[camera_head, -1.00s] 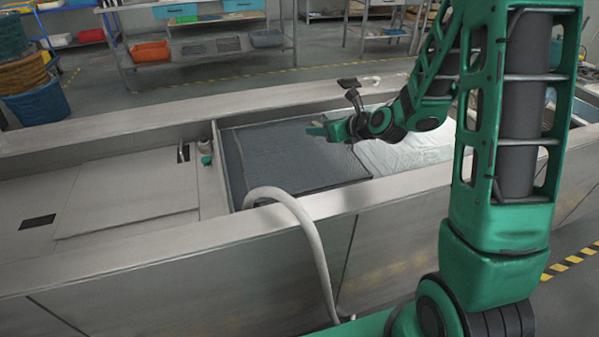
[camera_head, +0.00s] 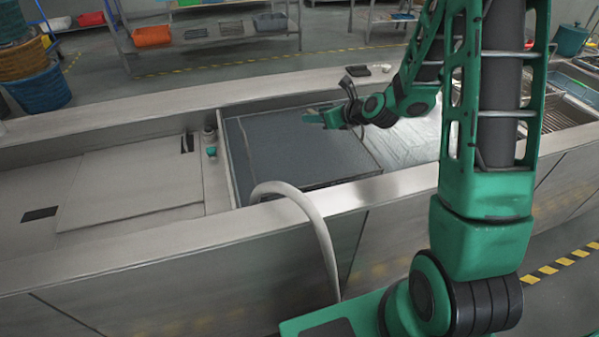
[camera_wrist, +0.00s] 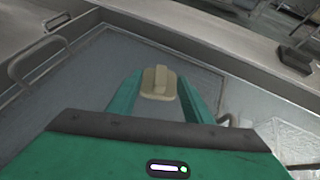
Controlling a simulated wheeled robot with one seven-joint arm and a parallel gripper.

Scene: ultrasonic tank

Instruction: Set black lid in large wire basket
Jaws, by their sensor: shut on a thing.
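A dark grey-black flat panel (camera_head: 290,150), which looks like the black lid, lies across the middle opening of the long metal tank in the head view. In the wrist view it is the blue-grey surface (camera_wrist: 85,85) below my fingers. My gripper (camera_wrist: 158,85) is shut on a beige knob that stands up between its fingertips. In the head view my gripper (camera_head: 318,118) is over the panel. Whether the panel rests or hangs just clear is hard to tell. Wire racks or baskets (camera_head: 565,112) sit at the tank's right end; which is the large wire basket is unclear.
The metal tank rim (camera_head: 130,100) runs along the far side, with a small black object (camera_head: 380,68) on it. A pale hose (camera_head: 315,225) bends over the near wall. Clear, rippled liquid (camera_head: 415,145) shows right of the panel. A flat cover (camera_head: 130,190) lies at left.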

